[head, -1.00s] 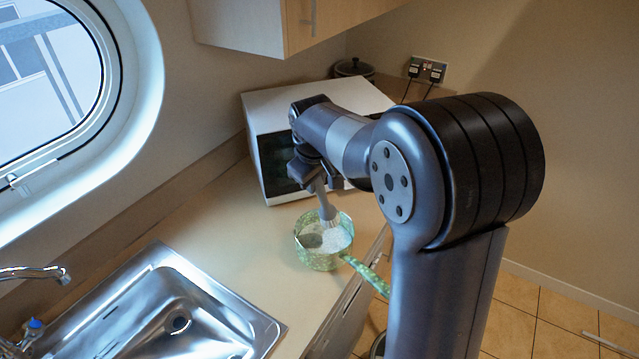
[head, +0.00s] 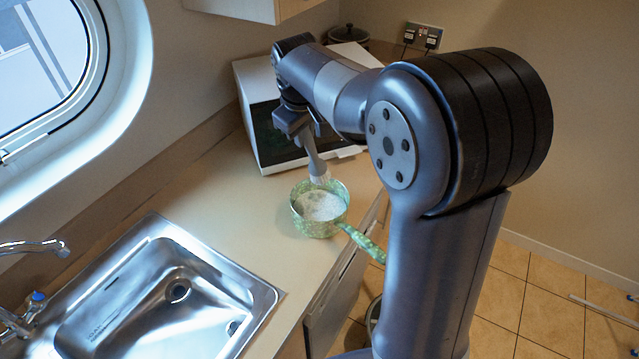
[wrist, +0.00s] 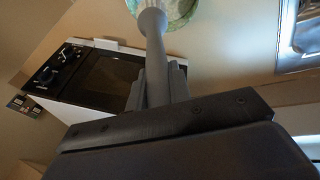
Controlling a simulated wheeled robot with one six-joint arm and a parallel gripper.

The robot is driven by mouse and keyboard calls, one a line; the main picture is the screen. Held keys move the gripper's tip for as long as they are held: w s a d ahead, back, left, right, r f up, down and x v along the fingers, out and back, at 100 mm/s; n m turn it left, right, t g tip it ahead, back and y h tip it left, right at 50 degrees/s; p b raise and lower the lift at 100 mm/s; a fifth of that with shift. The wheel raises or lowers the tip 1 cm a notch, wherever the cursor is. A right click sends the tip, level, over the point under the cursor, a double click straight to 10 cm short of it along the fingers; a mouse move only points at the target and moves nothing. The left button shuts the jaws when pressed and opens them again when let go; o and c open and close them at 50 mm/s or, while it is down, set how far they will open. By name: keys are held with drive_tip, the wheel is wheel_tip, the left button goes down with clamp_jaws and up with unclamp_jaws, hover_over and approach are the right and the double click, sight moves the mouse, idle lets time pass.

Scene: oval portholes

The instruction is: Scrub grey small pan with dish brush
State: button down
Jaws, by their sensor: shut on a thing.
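The small pan (head: 331,227) is patterned green and white, not grey. It stands upright on the counter with its handle toward the lower right, and its inside looks whitish. Part of it shows at the top of the wrist view (wrist: 188,12). My gripper (head: 304,137) is shut on the grey handle of the dish brush (head: 315,160) and holds it nearly upright. The pale bristles are at the pan's far rim, seemingly just above it; I cannot tell whether they touch. The brush handle also shows in the wrist view (wrist: 155,55).
The steel sink (head: 150,290) is at the lower left. The counter (head: 235,205) between sink and pan is clear. Its front edge is near the pan.

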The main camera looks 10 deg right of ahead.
wheel_tip(320, 180, up, 10)
idle(0.6)
idle(0.4)
